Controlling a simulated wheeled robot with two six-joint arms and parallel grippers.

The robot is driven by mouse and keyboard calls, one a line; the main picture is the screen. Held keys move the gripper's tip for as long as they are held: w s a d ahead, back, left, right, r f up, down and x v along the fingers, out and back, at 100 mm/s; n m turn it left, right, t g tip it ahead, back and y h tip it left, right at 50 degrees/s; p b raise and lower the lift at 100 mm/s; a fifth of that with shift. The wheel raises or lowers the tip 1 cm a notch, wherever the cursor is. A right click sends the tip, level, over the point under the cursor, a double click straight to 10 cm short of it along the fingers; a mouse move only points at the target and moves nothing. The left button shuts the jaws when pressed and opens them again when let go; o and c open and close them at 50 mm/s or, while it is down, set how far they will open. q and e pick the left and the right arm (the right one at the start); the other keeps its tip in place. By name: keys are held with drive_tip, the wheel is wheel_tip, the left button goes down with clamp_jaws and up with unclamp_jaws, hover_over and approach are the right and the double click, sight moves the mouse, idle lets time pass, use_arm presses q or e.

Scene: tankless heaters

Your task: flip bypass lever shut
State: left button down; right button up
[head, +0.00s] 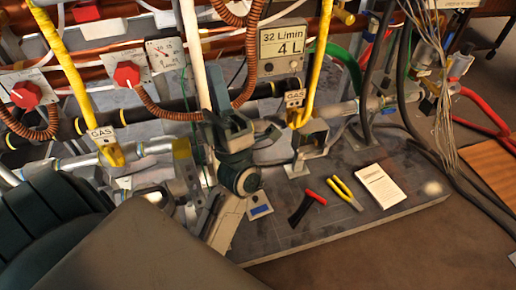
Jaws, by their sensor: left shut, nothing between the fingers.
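My left gripper (228,120) is at the middle of the picture, at the end of my arm that comes up from below. It is dark, shut and empty, in front of the horizontal pipes. No part is clearly marked as a bypass lever, and I cannot tell which one it is. A left yellow gas pipe (60,50) and a right yellow gas pipe (318,60) carry GAS tags. A red valve handle (127,74) and another red handle (27,95) are left of the gripper. My gripper hides part of the pipework. My right gripper is out of view.
Loose wires (447,110) hang at right. Brown floor lies open at lower right.

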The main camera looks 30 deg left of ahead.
use_arm(q)
drive_tip(key=w+a+f+n+g+h, duration=0.1)
drive_tip(key=w+a+f+n+h, duration=0.2)
drive_tip(key=f, duration=0.4)
drive_tip(key=w+a+f+n+h, duration=0.1)
drive_tip(key=w+f+n+h, duration=0.2)
drive_tip(key=w+f, duration=0.35)
drive_tip(key=w+a+f+n+g+h, duration=0.1)
drive_tip(key=w+a+f+n+h, duration=0.2)
drive_tip(key=f, duration=0.5)
drive_tip(key=w+d+f+n+g+h, duration=0.1)
drive_tip(key=w+d+f+n+h, duration=0.1)
drive_tip(key=f, duration=0.9)
drive_tip(key=w+d+f+n+g+h, duration=0.2)
drive_tip(key=d+f+n+h, duration=0.2)
drive_tip(key=f, duration=0.7)
drive_tip(key=h, duration=0.2)
drive_tip(key=shift+w+d+n+h+b, duration=0.2)
drive_tip(key=shift+d+n+h+b, duration=0.1)
drive_tip(key=shift+d+h+b, duration=0.1)
drive_tip(key=shift+f, duration=0.1)
